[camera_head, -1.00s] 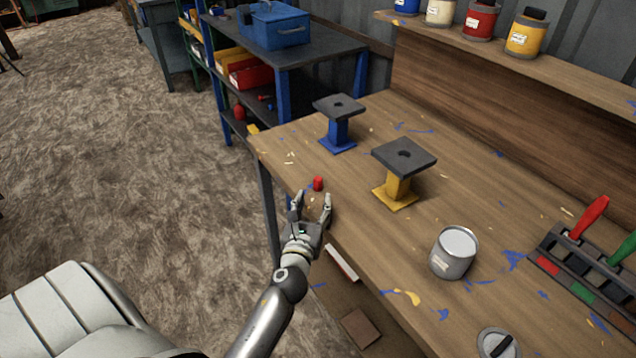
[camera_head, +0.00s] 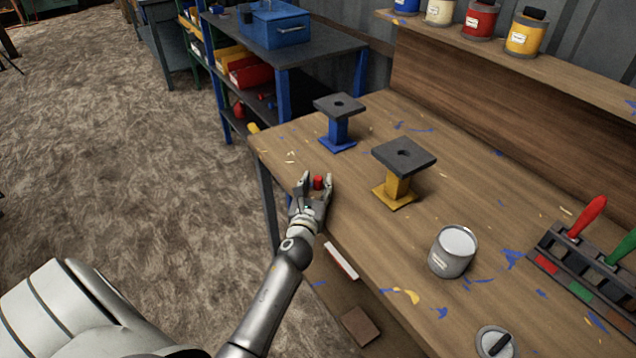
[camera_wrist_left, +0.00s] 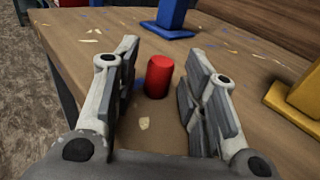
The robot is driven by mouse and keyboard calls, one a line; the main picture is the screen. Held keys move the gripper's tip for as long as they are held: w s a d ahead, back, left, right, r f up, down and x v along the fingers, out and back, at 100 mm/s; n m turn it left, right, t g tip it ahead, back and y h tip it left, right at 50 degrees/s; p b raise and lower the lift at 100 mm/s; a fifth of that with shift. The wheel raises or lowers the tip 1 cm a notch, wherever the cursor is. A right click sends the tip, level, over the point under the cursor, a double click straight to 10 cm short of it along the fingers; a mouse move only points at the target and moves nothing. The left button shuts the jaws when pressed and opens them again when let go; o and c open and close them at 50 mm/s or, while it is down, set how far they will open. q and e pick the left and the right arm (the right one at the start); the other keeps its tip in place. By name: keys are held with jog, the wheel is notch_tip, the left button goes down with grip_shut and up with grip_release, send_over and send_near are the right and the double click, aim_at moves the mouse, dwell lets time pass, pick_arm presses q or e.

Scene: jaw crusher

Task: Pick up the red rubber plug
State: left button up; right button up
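The red rubber plug (camera_head: 318,183) stands upright on the workbench (camera_head: 290,165) near its left front edge. It is a small red cylinder and also shows in the left wrist view (camera_wrist_left: 159,76). My left gripper (camera_head: 318,180) is open, with one finger on each side of the plug. In the wrist view the left gripper's fingers (camera_wrist_left: 155,85) are apart, with gaps on both sides of the plug and the plug toward their tips. My right gripper is in neither view.
A blue stand (camera_head: 338,132) is behind the plug and a yellow stand (camera_head: 398,188) is to its right. A grey can (camera_head: 453,253) and a tool rack (camera_head: 575,270) are further right. A shelf unit (camera_head: 310,62) stands beyond the bench's far left end.

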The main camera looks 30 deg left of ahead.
pick_arm(q)
jog(key=c, duration=0.5)
jog(key=shift+r, duration=0.45)
notch_tip(320, 180, up, 2)
jog(key=shift+r+p, duration=0.2)
jog(key=shift+p, duration=0.7)
jog(key=s+d+r+p, duration=0.2)
jog(key=s+d+r, duration=0.4)
jog(key=s+r, duration=0.3)
jog(key=s, duration=0.3)
jog(key=shift+s+d+r+p, duration=0.2)
jog(key=shift+d+r+p, duration=0.1)
jog(key=shift+r+p, duration=0.05)
